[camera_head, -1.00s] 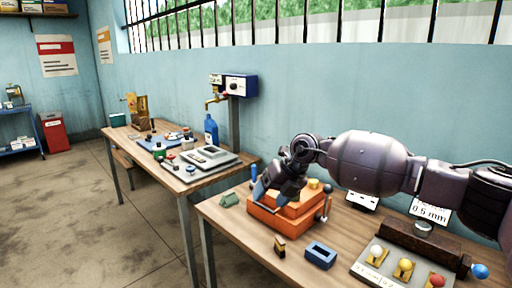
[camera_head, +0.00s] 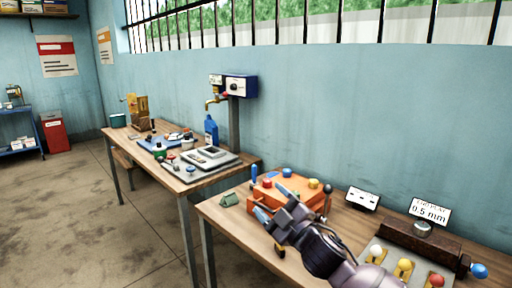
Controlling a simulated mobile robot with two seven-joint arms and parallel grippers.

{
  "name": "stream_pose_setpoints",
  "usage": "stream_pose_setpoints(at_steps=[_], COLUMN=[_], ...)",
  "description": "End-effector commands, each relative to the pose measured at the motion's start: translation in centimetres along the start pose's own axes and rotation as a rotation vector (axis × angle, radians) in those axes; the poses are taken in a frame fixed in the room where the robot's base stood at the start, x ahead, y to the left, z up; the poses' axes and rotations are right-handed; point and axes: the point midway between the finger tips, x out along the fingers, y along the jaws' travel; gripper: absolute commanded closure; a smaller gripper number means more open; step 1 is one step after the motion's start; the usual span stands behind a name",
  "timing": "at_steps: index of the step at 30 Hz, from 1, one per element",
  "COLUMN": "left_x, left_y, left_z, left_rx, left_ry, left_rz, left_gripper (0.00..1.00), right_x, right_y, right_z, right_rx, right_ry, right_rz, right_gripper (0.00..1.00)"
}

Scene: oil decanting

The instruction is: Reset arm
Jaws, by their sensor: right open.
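My right arm reaches in from the bottom edge. Its gripper (camera_head: 270,200) is open, with its two blue fingers apart and pointing up and left. It is in front of the orange box (camera_head: 308,196), which has blue, yellow and red knobs on top and a dark lever at its right end. Nothing shows between the fingers. I cannot tell whether a finger touches the box. The arm hides the front middle of the near table (camera_head: 228,217). My left gripper is not in view.
A panel with white, yellow and red knobs (camera_head: 404,266) and a dark vise-like bar (camera_head: 412,236) stand right of my arm. A green piece (camera_head: 229,199) lies left of the box. A far table holds a blue bottle (camera_head: 211,130) and a grey scale (camera_head: 208,157).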

Motion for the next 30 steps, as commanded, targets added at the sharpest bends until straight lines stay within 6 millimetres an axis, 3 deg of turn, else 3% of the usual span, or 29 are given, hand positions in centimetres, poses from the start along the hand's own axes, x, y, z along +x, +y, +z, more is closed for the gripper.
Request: stream_pose_setpoints(at_steps=[6, 15, 24, 30], left_x=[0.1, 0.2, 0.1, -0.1], left_y=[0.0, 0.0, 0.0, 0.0], left_z=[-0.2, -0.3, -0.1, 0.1], left_rx=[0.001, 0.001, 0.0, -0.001], left_ry=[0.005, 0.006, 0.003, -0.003], left_rz=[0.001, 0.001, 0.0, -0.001], left_gripper=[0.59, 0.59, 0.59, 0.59], right_x=[-7.3, -19.2, -33.0, -41.8], right_y=[-2.2, -6.1, -10.5, -14.5], right_z=[6.1, 12.2, 15.3, 15.7], right_rx=[0.253, 0.538, 0.7, 0.757], right_ry=[-0.248, -0.532, -0.78, -0.953], right_rz=[0.057, 0.135, 0.232, 0.259], right_gripper=[0.31, 0.31, 0.31, 0.31])
